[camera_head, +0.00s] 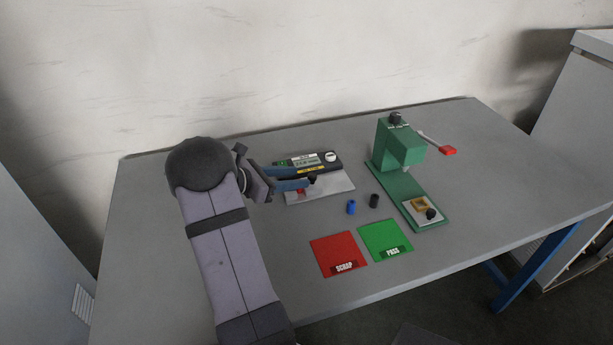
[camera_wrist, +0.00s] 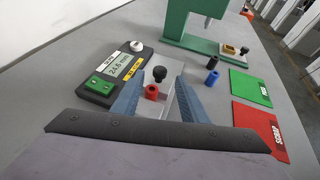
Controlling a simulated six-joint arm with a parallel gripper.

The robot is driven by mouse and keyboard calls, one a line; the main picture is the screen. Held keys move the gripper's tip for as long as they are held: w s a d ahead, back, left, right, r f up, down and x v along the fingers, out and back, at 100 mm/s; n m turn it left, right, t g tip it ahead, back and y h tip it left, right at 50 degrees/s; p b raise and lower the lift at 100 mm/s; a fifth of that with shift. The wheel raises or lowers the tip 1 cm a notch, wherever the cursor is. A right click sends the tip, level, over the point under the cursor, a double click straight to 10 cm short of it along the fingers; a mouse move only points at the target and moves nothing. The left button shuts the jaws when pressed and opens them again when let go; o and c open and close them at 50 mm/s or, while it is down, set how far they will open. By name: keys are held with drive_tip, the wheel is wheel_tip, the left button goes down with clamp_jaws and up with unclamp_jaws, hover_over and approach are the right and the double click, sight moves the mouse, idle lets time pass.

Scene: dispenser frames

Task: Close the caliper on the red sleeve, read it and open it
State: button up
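The caliper's black display unit (camera_head: 322,161) stands at the back of the table, with a pale plate (camera_head: 330,189) in front of it. In the wrist view, its display (camera_wrist: 120,68) seems to read 24.8 mm, and a black knob (camera_wrist: 159,73) stands on the plate. The red sleeve (camera_wrist: 151,92) stands upright by the plate and knob; it also shows, partly hidden, in the head view (camera_head: 302,192). My gripper (camera_wrist: 160,83) is open, its blue fingers apart on either side of the sleeve and knob. I cannot tell whether the caliper jaws touch the sleeve.
A blue sleeve (camera_head: 351,207) and a black sleeve (camera_head: 374,201) stand right of the caliper. A green press (camera_head: 400,160) with a red-tipped lever is further right. Red SCRAP (camera_head: 337,252) and green PASS (camera_head: 385,239) mats lie in front. The table's front left is clear.

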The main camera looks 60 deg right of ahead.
sight(309, 176)
drive_tip(key=shift+x, duration=2.45)
clamp_jaws()
